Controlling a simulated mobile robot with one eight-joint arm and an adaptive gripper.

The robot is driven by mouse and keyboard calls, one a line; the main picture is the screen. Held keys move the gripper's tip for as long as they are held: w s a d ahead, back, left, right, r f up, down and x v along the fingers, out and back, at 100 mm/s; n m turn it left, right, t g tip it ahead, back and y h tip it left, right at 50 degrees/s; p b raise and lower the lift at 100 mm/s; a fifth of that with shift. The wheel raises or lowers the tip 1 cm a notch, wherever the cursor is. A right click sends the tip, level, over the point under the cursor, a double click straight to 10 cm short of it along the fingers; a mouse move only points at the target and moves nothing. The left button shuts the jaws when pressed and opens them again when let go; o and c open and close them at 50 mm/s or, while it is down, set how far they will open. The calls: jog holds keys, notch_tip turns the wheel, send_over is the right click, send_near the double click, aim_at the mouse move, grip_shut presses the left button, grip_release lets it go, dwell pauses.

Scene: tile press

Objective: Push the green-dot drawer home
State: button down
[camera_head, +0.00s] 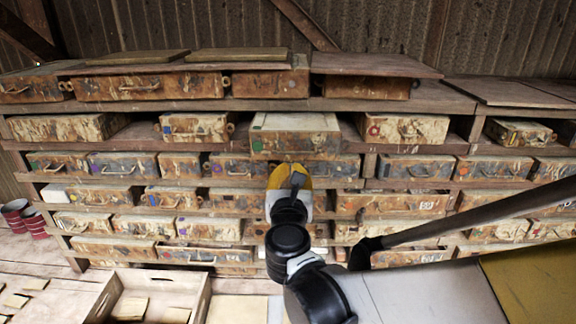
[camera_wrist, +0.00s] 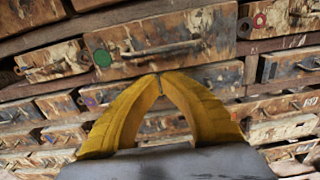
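The green-dot drawer (camera_head: 297,122) sticks out of the upper middle of the rack, its pale top showing in the head view. Its worn front, with a green dot at the left and a bar handle, fills the top middle of the wrist view (camera_wrist: 165,45). My gripper (camera_head: 289,168) is in front of the rack, just below this drawer in the picture. In the wrist view its yellow fingers (camera_wrist: 160,76) meet at the tips, with nothing between them. The tips appear at the drawer's lower edge; I cannot tell whether they touch it.
A red-dot drawer (camera_head: 403,129) sits to the right in the same row. Another drawer (camera_head: 57,164) at the far left has a greenish dot. Several drawers fill the rows below. A wooden crate (camera_head: 200,294) and red cups (camera_head: 15,214) stand at lower left.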

jog(key=shift+w, duration=1)
jog(key=w+b, duration=0.1)
jog(key=w, duration=0.2)
jog(key=w+b, duration=0.1)
jog(key=w, duration=0.3)
jog(key=w+b, duration=0.1)
jog(key=w, duration=0.2)
jog(key=shift+w+d, duration=0.25)
jog(key=shift+w, duration=0.1)
jog(key=shift+r, duration=0.1)
jog(key=shift+s, duration=0.1)
